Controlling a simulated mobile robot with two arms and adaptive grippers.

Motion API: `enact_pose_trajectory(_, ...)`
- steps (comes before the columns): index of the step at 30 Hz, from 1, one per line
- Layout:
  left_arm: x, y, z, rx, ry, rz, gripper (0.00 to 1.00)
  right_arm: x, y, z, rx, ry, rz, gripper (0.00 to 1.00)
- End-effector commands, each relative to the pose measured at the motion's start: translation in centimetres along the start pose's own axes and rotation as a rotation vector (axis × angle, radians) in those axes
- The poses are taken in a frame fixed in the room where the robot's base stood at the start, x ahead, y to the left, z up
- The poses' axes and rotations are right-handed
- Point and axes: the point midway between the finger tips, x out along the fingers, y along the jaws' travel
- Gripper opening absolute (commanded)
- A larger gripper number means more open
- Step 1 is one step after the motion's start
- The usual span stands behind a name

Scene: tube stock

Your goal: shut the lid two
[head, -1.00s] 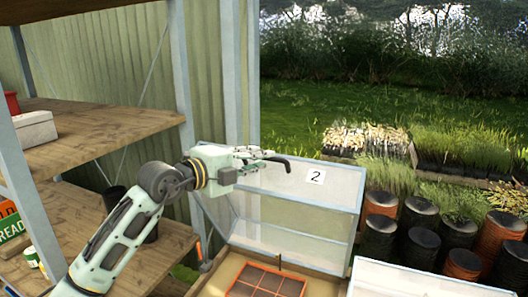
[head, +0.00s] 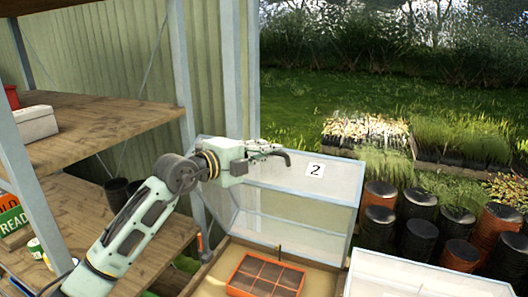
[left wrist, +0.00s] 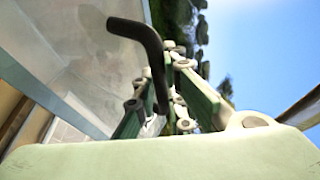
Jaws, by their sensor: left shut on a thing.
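Lid two (head: 275,205) is a clear pane with a pale frame and a white tag (head: 315,170) marked 2. It stands raised at the back of a wooden-framed box (head: 215,275) in the head view. My left gripper (head: 265,149) is above the lid's upper left edge, shut on a black bent rod (head: 283,152). In the left wrist view the rod (left wrist: 150,38) runs out from between the fingers (left wrist: 163,108) and bends to the left. I cannot tell whether the rod touches the lid. My right gripper is not in view.
An orange-rimmed tray (head: 238,287) lies in the open box. A second pale lid or box (head: 415,277) is at the lower right. Wooden shelves (head: 110,108) with metal posts stand close on the left. Several dark and orange pots (head: 420,208) stand at the right.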

Motion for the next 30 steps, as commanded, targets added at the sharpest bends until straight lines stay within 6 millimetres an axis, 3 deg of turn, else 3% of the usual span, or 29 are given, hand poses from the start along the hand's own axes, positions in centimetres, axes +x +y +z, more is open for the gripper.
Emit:
enact_pose_trajectory(8,-0.1,0.3,0.0,0.005,-0.001,0.004,0.0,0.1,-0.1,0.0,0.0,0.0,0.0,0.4)
enact_pose_trajectory(14,-1.0,1.4,-0.4,0.014,0.0,-0.015,0.0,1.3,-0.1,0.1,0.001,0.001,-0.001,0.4)
enact_pose_trajectory(20,-3.7,3.7,-1.5,0.038,0.001,-0.074,0.0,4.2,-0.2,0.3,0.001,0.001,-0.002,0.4)
enact_pose_trajectory(30,-10.8,10.3,-4.4,0.107,0.002,-0.244,0.0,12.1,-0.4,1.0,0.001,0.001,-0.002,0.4)
